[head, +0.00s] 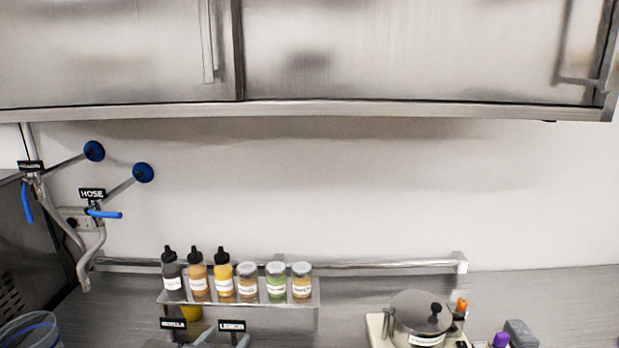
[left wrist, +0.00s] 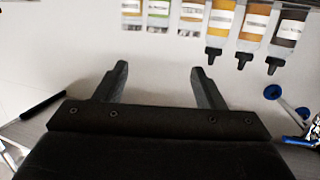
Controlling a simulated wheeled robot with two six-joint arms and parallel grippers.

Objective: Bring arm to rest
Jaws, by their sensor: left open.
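My left gripper (left wrist: 160,70) shows in the left wrist view, its two dark fingers apart with nothing between them. Upside-down bottles and jars on a shelf appear beyond the fingertips in that view, apart from them. In the head view I cannot clearly make out the left gripper; grey parts at the bottom edge below the shelf are cut off. My right gripper is in neither view.
A wall shelf (head: 240,304) holds sauce bottles (head: 197,277) and jars (head: 275,283). Blue-handled taps (head: 104,214) stand at left. A lidded pot (head: 418,314) is at lower right. Steel cabinets (head: 420,50) hang above; the wall between is bare.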

